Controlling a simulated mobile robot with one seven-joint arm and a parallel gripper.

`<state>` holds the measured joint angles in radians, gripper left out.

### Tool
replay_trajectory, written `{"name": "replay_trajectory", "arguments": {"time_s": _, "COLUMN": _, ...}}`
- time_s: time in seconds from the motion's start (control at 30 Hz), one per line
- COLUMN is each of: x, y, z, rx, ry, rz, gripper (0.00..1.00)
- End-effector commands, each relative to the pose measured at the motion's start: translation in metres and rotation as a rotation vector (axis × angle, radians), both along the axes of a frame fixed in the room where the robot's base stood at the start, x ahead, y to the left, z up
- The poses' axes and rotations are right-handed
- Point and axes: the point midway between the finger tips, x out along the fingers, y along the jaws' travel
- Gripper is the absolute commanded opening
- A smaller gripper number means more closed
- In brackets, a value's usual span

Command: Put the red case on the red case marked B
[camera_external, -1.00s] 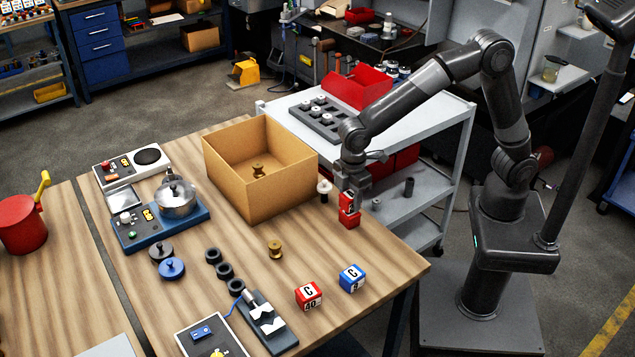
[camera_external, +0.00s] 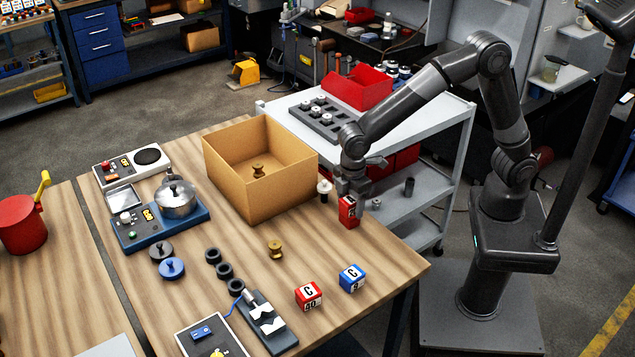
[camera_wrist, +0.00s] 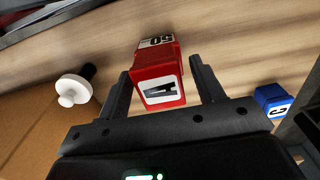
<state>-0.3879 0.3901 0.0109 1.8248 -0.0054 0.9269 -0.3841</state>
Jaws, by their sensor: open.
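A red case (camera_external: 348,211) stands at the right part of the wooden table, directly under my gripper (camera_external: 350,193). In the wrist view the red case (camera_wrist: 160,88) is between my open fingers (camera_wrist: 162,84), with a small gap on the right side. Its near face carries a white label with a dark mark. A white label reading 50 shows just behind its red top part; I cannot tell whether this belongs to a second case. A red case marked C 40 (camera_external: 309,296) stands nearer the front. No letter B is readable; the gripper hides part of the view.
A blue case (camera_external: 352,278) stands beside the C 40 case, and shows in the wrist view (camera_wrist: 273,101). A cardboard box (camera_external: 230,180) is left of my gripper, with a white-topped spool (camera_external: 324,187) between.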

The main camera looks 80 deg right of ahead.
Motion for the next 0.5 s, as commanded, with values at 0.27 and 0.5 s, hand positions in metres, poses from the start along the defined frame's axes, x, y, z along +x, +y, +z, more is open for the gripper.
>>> {"name": "replay_trajectory", "arguments": {"time_s": 0.27, "x": 0.001, "y": 0.0, "z": 0.038, "rx": 0.003, "ry": -0.006, "rz": 0.0, "gripper": 0.62}}
{"name": "replay_trajectory", "arguments": {"time_s": 0.5, "x": 0.001, "y": 0.0, "z": 0.089, "rx": 0.002, "ry": -0.004, "rz": -0.001, "gripper": 0.62}}
